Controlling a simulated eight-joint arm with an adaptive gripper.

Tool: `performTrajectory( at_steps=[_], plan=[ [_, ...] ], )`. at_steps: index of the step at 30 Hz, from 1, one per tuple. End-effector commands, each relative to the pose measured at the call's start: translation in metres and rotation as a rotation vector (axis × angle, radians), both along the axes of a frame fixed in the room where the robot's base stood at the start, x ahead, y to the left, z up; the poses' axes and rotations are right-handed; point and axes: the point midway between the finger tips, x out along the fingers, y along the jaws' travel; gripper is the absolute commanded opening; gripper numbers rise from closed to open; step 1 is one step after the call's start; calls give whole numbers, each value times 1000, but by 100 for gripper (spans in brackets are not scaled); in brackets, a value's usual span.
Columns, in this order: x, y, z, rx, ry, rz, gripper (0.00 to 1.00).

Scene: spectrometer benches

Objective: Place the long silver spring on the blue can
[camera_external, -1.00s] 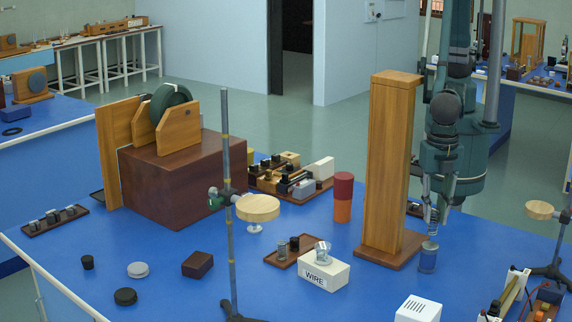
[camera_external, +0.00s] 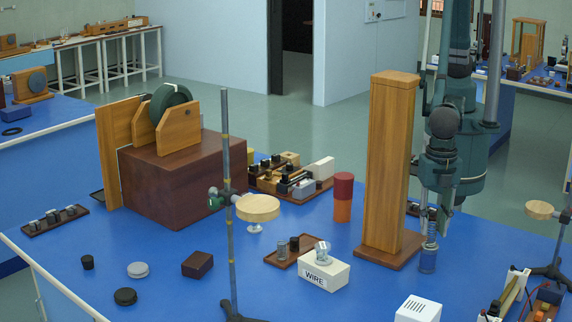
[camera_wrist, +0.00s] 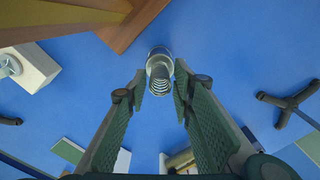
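The long silver spring (camera_external: 430,237) stands roughly upright on top of the blue can (camera_external: 428,263) at the foot of the wooden column. In the wrist view the spring (camera_wrist: 159,80) shows end-on, with the rim of the can (camera_wrist: 159,52) around its far end. My gripper (camera_external: 437,207) is just above the can, pointing down. In the wrist view my gripper (camera_wrist: 161,78) is open, its fingers on either side of the spring's upper end, with blue bench showing between each finger and the coils.
A tall wooden column (camera_external: 390,160) on a brown base stands close to the left of the can. A white WIRE box (camera_external: 323,272) and a red and orange cylinder (camera_external: 343,198) lie further left. A stand with a round wooden top (camera_external: 540,210) is at right.

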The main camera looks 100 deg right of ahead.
Motion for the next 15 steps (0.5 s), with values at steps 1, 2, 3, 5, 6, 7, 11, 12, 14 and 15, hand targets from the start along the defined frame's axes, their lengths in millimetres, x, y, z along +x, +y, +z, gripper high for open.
performTrajectory(
  at_steps=[1,2,3,5,6,7,11,12,14,15],
  plan=[
    [0,0,0,0,0,0,33],
    [0,0,0,0,0,0,33],
    [0,0,1,0,0,0,33],
    [0,0,1,0,0,0,33],
    [0,0,1,0,0,0,33],
    [0,0,1,0,0,0,33],
    [0,0,1,0,0,0,33],
    [0,0,1,0,0,0,33],
    [0,0,2,0,0,0,33],
    [0,0,3,0,0,0,33]
  ],
)
